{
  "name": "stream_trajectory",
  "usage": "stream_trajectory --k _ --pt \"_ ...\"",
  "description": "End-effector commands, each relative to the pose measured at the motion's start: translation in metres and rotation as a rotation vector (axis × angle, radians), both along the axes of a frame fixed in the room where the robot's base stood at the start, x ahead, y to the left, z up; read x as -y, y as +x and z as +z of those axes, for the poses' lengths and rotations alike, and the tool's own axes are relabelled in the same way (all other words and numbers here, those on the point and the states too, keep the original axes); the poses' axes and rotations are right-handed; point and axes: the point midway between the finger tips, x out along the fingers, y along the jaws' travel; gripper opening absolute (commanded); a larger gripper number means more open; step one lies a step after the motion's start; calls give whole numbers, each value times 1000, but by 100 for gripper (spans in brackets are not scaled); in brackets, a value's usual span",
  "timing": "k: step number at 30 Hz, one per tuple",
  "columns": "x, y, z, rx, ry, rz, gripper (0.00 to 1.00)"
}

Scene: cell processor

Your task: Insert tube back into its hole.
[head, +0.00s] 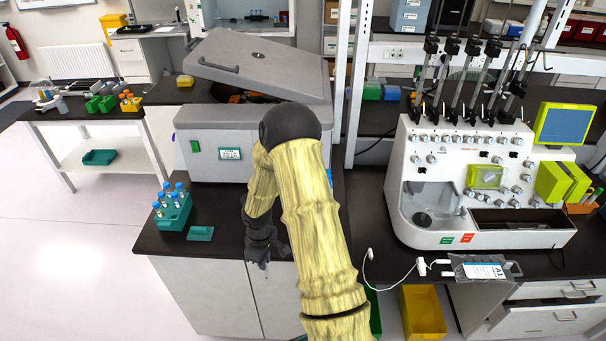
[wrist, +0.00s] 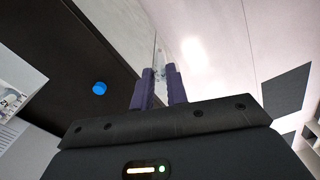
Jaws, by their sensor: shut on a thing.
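My gripper (wrist: 160,75) is shut on a thin, clear piece (wrist: 155,50) that looks like the tube; its shape is hard to make out. In the head view my gripper (head: 262,262) hangs low at the front edge of the dark counter, partly behind my arm. A green rack (head: 174,212) with several blue-capped tubes (head: 167,187) stands on the counter to the left of my gripper, apart from it. Which hole in the rack is empty cannot be told.
A small green block (head: 200,233) lies beside the rack. A large grey centrifuge (head: 258,70) with a tilted lid stands behind. A white machine (head: 480,185) with knobs stands right. A round blue spot (wrist: 99,88) shows against the dark surface in the wrist view.

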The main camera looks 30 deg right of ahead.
Motion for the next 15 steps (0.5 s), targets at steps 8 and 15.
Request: stream_trajectory --k 8,15 --pt "-39 1 -74 -4 -3 -379 0" --pt "-59 1 -101 -2 -4 -600 0"
